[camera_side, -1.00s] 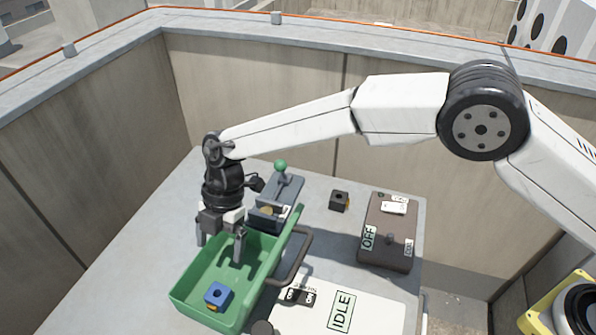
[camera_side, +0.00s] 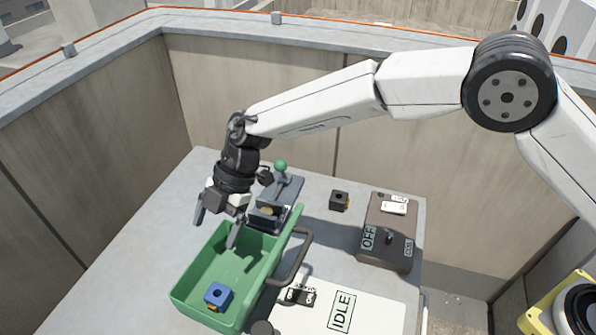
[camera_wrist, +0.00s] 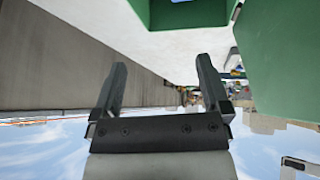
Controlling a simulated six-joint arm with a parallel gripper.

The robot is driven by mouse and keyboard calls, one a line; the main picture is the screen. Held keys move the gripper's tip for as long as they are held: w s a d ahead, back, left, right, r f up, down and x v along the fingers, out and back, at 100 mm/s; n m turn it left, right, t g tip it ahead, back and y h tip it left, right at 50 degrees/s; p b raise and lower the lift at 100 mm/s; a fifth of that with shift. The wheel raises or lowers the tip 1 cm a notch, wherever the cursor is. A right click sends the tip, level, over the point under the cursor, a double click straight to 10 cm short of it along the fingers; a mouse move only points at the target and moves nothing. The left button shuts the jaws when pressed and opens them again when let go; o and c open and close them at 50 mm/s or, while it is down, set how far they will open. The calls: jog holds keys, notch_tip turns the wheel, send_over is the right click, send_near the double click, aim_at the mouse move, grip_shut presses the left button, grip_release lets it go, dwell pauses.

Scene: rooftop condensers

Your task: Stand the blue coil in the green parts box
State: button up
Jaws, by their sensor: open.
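The blue coil (camera_side: 218,296) stands upright on the floor of the green parts box (camera_side: 186,278), near its front end. It has a dark hole in its top. My gripper (camera_side: 216,235) is open and empty, tilted, above the far left part of the box and apart from the coil. In the wrist view my gripper (camera_wrist: 162,80) shows two spread fingers with nothing between them. The green box (camera_wrist: 208,13) shows at the top of the wrist view.
A grey device with a green-knobbed lever (camera_side: 281,166) stands behind the box. A black block (camera_side: 339,201) and a brown switch box (camera_side: 390,235) marked OFF are to the right. A white panel (camera_side: 375,314) marked IDLE lies in front. The table's left side is clear.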

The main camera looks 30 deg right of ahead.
jog(key=w+d+r+m+t+y, duration=0.3)
jog(key=w+d+r+m+t, duration=0.5)
jog(key=d, duration=0.3)
jog(key=d+m+t+h, duration=0.3)
jog(key=d+m+h, duration=0.3)
jog(key=d, duration=0.9)
jog(key=s+d+f+m+g+h, duration=0.25)
jog(key=s+d+m, duration=0.45)
jog(key=d, duration=0.4)
jog(key=s+d+f+m+g, duration=0.2)
jog(key=s, duration=0.6)
jog(key=s+d+f+m+g, duration=0.1)
jog(key=s+d+f, duration=0.1)
jog(key=s, duration=0.6)
jog(key=shift+d+m+g+h, duration=0.35)
jog(key=shift+d+m, duration=0.05)
jog(key=shift+d, duration=0.25)
